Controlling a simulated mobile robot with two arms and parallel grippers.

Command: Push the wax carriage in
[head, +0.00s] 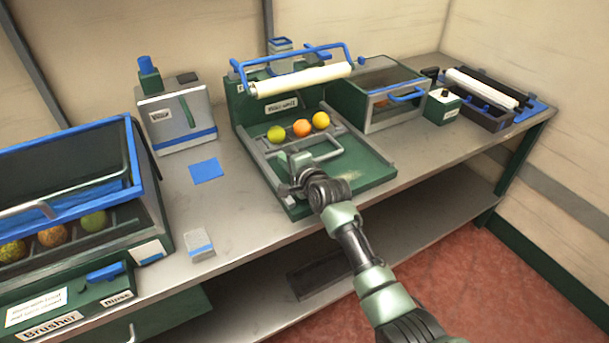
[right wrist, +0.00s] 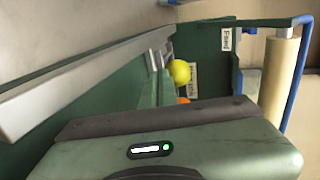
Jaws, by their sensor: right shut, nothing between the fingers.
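The wax carriage (head: 327,150) is a grey tray with a bar handle on its front. It sits in the green waxing machine (head: 374,170), below the raised white roller (head: 303,80). A yellow-green fruit (head: 276,133), an orange one (head: 301,128) and a yellow one (head: 320,120) lie in a row on it. My right gripper (head: 287,164) is shut and empty at the left end of the handle; whether it touches is unclear. In the right wrist view its housing hides the fingertips, with a yellow fruit (right wrist: 180,72) beyond. My left gripper is out of view.
The brusher (head: 70,185) with a blue-framed lid stands at left. A grey dispenser (head: 178,115) stands behind. A lidded box (head: 378,95) with a blue handle and a roller tray (head: 485,95) stand at right. Bench around the blue square (head: 206,170) is mostly clear.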

